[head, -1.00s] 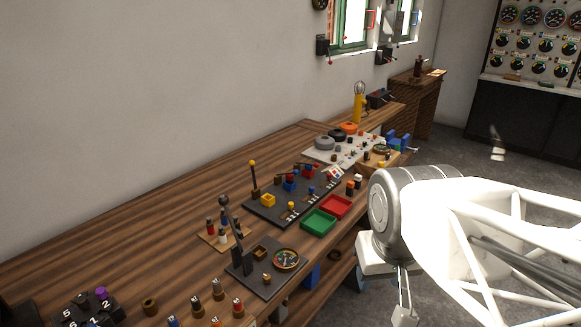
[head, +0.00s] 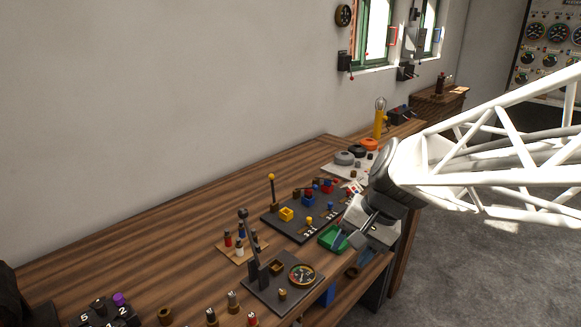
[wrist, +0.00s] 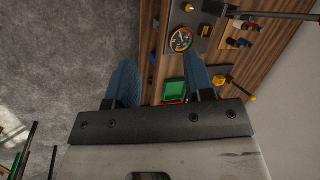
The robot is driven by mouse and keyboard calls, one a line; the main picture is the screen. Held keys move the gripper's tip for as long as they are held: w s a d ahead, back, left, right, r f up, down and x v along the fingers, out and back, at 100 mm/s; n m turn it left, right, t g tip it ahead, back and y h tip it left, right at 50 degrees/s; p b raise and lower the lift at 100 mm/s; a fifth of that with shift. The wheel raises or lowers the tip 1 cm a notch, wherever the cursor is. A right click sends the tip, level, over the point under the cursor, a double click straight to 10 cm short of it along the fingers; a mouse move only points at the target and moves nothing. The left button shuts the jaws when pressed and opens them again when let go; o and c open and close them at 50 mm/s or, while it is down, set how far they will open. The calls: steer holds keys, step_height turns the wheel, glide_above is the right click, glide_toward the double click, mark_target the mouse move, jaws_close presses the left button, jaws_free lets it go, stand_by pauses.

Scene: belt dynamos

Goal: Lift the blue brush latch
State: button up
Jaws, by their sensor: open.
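A dark board (head: 285,230) on the bench carries a yellow block (head: 287,214), a blue block (head: 309,200) with red parts near it, and a small blue-topped piece (head: 330,207) farther right. I cannot tell which blue piece is the brush latch. My gripper (head: 350,236) is above the front edge of the bench, to the right of and in front of this board, over the trays. The blue pieces cannot be made out in the wrist view.
A green tray (head: 331,239) sits at the bench edge under my gripper; it also shows in the wrist view (wrist: 174,91). A tall dark lever (head: 252,250) stands beside a round gauge (head: 302,275). The back-left bench is clear.

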steer(key=w+a+f+m+t+y, duration=0.15)
steer(key=w+m+y, duration=0.25)
steer(key=w, duration=0.8)
steer(key=w+a+f+m+y, duration=0.1)
steer(key=w+f+m+y, duration=0.25)
steer(key=w, duration=0.85)
steer(key=m+t+y, duration=0.4)
steer(key=m+t, duration=0.3)
steer(key=m, duration=0.4)
glide_toward(306, 188)
step_height(306, 188, up, 2)
steer(key=shift+s+a+r+n+h, duration=0.1)
steer(key=shift+s+a+n+h, duration=0.05)
steer(key=shift+s+n+h, duration=0.1)
steer(key=shift+w, duration=0.1)
steer(key=shift+x, duration=3.9)
